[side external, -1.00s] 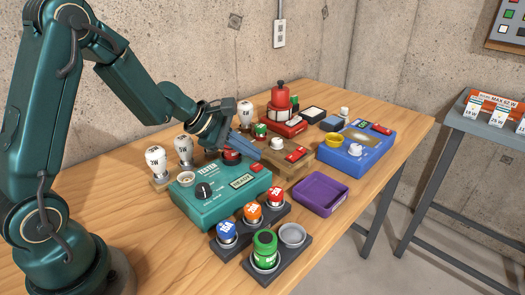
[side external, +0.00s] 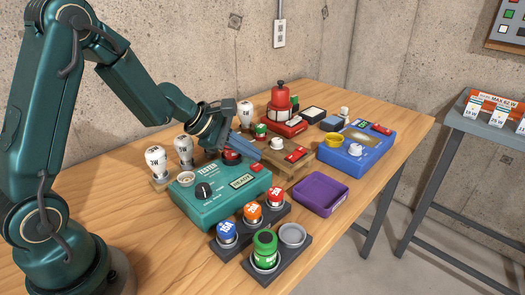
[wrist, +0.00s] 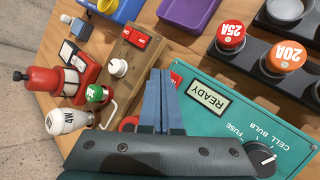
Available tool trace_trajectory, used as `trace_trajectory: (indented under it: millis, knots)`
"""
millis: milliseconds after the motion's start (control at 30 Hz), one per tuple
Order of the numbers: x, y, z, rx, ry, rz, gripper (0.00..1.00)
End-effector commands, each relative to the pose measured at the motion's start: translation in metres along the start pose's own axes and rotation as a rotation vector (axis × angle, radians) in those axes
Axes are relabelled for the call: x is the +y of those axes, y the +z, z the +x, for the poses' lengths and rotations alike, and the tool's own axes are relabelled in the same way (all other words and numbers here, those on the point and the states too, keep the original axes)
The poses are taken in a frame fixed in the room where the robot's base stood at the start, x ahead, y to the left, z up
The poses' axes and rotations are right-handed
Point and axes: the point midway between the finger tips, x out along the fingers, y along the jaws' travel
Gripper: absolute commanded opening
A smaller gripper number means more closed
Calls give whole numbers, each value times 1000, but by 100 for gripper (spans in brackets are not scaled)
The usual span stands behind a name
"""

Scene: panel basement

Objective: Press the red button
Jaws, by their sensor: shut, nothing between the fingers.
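In the wrist view a bit of red (wrist: 128,123), likely this button, shows at the left edge of my fingers. My gripper (side external: 256,152) is shut and empty, its blue-grey fingers slanting over the back of the tester, beside and above the button. In the wrist view the closed fingers (wrist: 158,78) reach past the tester's READY display (wrist: 208,95). I cannot tell whether anything touches the button.
A wooden block with a red switch (side external: 295,154) and a white knob lies just beyond my fingertips. White bulbs (side external: 183,150) stand behind the tester. Coloured fuses (side external: 251,212) stand in front. A purple tray (side external: 319,207) and blue device (side external: 347,160) are to the right.

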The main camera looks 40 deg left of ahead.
Motion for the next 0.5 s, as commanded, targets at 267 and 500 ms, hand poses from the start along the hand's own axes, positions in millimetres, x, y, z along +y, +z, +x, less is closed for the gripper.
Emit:
trace_trajectory:
  millis: [267, 500]
  knots:
    - [-4, -3, 5, 0, -1, 0, 0]
    - [-4, -3, 5, 0, -1, 0, 0]
